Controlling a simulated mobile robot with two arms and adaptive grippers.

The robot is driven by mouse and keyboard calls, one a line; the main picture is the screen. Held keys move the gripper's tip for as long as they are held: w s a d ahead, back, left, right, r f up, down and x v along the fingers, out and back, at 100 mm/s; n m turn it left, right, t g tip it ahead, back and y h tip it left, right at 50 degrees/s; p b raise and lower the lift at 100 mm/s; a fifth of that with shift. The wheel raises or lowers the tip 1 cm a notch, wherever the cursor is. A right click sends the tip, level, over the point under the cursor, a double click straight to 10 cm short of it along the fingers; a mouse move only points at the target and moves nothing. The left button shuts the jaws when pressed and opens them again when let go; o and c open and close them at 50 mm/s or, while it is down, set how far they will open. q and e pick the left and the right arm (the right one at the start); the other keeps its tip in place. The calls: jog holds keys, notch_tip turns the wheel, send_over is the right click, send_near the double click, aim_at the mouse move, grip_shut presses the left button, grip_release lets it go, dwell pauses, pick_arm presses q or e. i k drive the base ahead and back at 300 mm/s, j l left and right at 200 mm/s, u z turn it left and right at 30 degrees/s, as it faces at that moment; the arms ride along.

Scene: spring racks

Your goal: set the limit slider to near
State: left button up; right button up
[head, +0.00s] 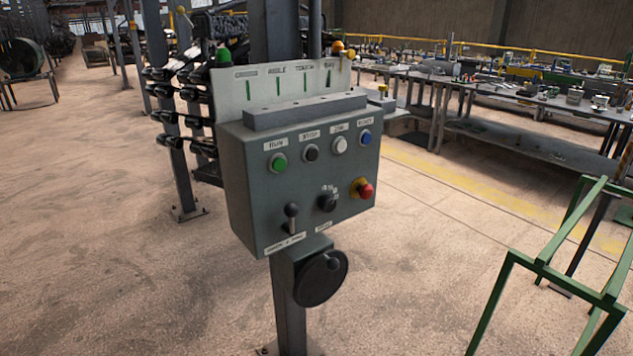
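A grey-green control box (240,190) stands on a post in the middle of the head view. A black-knobbed lever (291,212) is at the lower left of its face, with its knob at the top; the label under it is too small to read. I cannot tell which control is the limit slider, and no "near" mark is readable. A black rotary knob (327,202) and a red mushroom button (365,190) on yellow sit to the right. Green, black, white and blue buttons form a row above. Neither of my grippers is in view.
A pale panel (232,98) with green vertical marks rises behind the box's top. A black handwheel (320,279) hangs below the box. A green frame (507,258) stands at right. Workbenches (520,92) line the back right. The floor at left front is clear.

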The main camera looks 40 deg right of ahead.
aim_at(350, 54)
jog(key=z, duration=1.35)
